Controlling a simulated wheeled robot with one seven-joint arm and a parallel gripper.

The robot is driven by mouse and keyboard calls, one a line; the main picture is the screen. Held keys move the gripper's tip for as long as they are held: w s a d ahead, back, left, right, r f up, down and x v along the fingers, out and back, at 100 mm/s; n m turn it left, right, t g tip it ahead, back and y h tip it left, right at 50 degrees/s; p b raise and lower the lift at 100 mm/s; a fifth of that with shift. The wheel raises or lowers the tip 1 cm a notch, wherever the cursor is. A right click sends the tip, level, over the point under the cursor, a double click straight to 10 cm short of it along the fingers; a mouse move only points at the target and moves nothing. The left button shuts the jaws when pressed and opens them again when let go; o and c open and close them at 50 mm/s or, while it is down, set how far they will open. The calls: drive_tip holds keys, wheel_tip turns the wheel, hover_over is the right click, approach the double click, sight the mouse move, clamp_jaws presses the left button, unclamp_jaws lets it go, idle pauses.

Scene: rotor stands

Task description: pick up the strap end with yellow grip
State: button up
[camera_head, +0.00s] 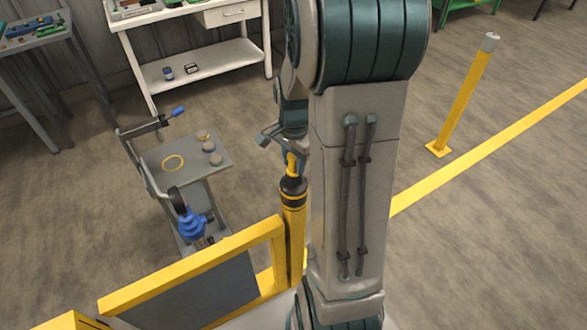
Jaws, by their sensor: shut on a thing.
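My gripper (283,148) is just left of my large upright arm link, above a yellow post. It is shut on the strap end with yellow grip (292,164), a small yellow piece showing under the fingers. The piece is just above the black top of the yellow post (293,215); I cannot tell whether they touch. My arm hides the right side of the gripper, and the strap itself cannot be made out.
A grey cart (205,158) with a blue-handled tool (190,222) stands to the left. A yellow-framed barrier (195,262) crosses the front. A white workbench (200,65) is behind. Another yellow post (465,100) stands at right on open floor.

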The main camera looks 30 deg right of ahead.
drive_tip(key=shift+r, duration=0.45)
drive_tip(key=r, duration=0.1)
drive_tip(key=r+b, duration=0.1)
drive_tip(key=r, duration=0.1)
drive_tip(key=shift+s+d+r, duration=0.15)
drive_tip(key=shift+d+r, duration=0.15)
drive_tip(key=shift+d, duration=0.1)
drive_tip(key=s+d+r+b, duration=0.1)
drive_tip(key=s+d+r, duration=0.4)
drive_tip(key=d, duration=0.4)
drive_tip(key=shift+s+d+r, duration=0.15)
drive_tip(key=shift+s+r, duration=0.05)
drive_tip(key=shift+r, duration=0.55)
